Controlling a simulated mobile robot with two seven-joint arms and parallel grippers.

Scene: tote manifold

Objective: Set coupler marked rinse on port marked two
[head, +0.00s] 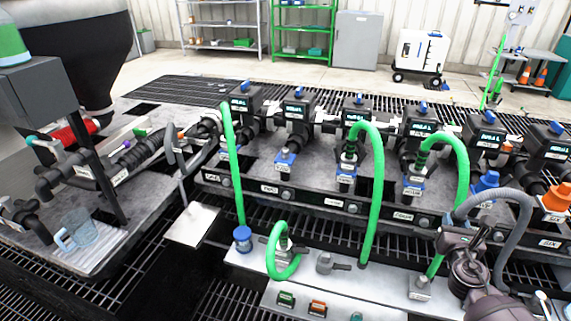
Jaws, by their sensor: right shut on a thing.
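My right gripper (455,237) is at the lower right, above the front deck. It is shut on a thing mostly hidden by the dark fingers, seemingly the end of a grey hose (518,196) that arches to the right. No rinse marking can be read. The second port from the left (285,158) has a blue collar and no hose on it; the plate below it (270,189) seems to read two. My left gripper is not in view.
Green hoses stand at the third port (380,165) and fourth port (464,180). Another green hose (233,150) rises by the first port, and a looped one (271,255) sits on the pale front deck (260,262). An orange fitting (556,199) is far right.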

